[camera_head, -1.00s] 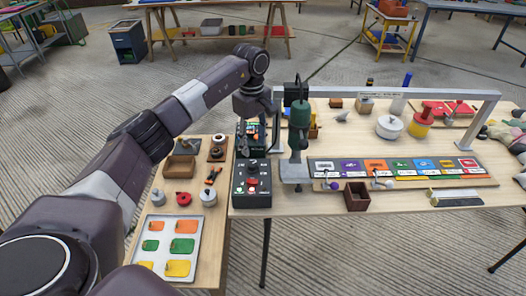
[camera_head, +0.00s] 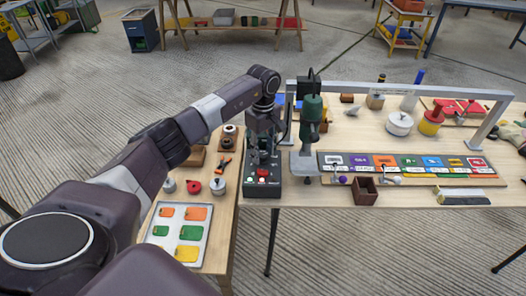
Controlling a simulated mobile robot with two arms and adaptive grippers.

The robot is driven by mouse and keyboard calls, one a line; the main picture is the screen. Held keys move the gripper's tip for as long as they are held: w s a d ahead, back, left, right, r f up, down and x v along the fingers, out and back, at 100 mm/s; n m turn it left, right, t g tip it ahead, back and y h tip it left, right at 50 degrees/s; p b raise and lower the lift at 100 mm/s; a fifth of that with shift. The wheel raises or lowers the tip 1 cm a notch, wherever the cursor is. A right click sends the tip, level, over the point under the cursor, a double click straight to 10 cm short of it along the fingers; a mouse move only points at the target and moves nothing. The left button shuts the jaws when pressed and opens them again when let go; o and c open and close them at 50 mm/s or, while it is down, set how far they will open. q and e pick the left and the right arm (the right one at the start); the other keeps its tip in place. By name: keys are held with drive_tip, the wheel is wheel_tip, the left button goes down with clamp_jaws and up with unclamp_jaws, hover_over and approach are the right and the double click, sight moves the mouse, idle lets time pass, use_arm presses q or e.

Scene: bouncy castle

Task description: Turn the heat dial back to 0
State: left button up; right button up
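A dark control box (camera_head: 264,189) stands at the left end of the large table. A red knob and small buttons show on its near face. I cannot make out a dial scale or where it points. My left arm reaches in from the left, and my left gripper (camera_head: 262,152) points down over the back part of the box. It hides that part, and I cannot tell whether it touches the box. Its fingers are small and dark against the box, so their opening is unclear. My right gripper is not in view.
A green drill press (camera_head: 311,120) stands close to the right of the box. A grey frame (camera_head: 405,88) spans the table behind the labelled colour board (camera_head: 410,166). A side table holds a tray of coloured tags (camera_head: 205,240), pliers (camera_head: 224,168) and small pots.

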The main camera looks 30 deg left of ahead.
use_arm(q)
clamp_jaws()
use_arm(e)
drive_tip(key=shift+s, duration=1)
